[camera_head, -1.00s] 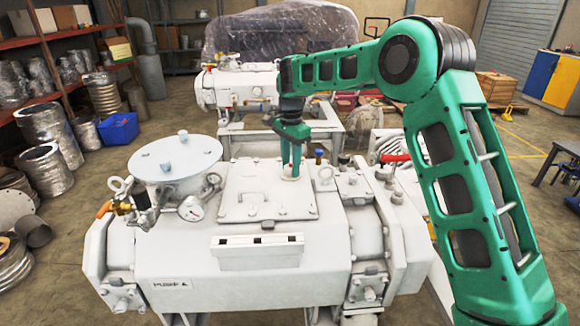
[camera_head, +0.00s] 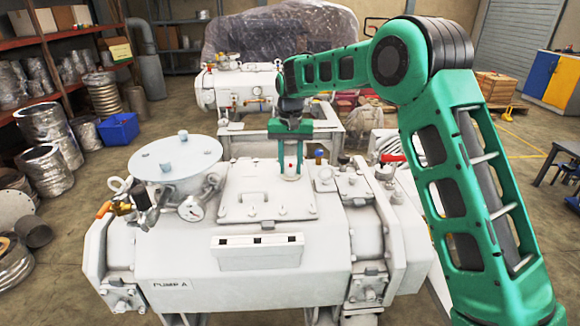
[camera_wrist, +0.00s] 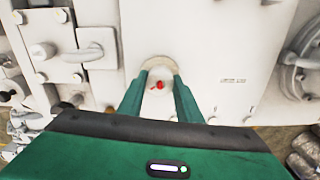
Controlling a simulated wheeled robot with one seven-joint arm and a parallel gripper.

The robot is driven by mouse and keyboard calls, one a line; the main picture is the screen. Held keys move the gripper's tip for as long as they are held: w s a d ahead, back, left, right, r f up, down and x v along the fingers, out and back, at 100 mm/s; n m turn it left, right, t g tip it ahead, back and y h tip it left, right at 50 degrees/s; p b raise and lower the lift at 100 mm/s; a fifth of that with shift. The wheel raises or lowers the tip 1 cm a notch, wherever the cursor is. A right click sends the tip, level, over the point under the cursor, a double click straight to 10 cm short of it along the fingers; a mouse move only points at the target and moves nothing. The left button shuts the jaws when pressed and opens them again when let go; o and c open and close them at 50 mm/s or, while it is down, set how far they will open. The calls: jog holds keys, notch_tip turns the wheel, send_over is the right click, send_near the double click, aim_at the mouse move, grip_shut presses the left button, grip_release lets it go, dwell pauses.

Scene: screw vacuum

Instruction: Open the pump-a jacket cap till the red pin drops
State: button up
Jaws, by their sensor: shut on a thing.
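Pump A (camera_head: 200,265) is the white machine in front, with its name on a plate at its lower left. A small round white cap (camera_head: 292,177) sits on its flat top cover; it also shows in the wrist view (camera_wrist: 158,62). My gripper (camera_head: 291,174) points down from above and is shut on the cap, one finger on each side. In the wrist view, a red pin (camera_wrist: 158,85) shows at the cap's middle between the green fingers (camera_wrist: 160,84). How high the pin stands is hard to tell.
A blue-topped fitting (camera_head: 318,155) and a lifting eye (camera_head: 326,177) stand just right of the cap. A cover handle (camera_head: 262,197) lies to the front left. A second white pump (camera_head: 238,90) stands behind.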

aim_at(291, 166)
jog(key=n, duration=0.6)
jog(key=shift+w+r+n, duration=0.1)
jog(key=shift+n, duration=0.2)
jog(key=n, duration=0.6)
jog(key=shift+d, duration=0.1)
dwell(0.3)
jog(key=o, duration=1.1)
jog(key=shift+c, duration=0.2)
notch_tip(291, 166, up, 10)
jog(key=shift+r, duration=0.25)
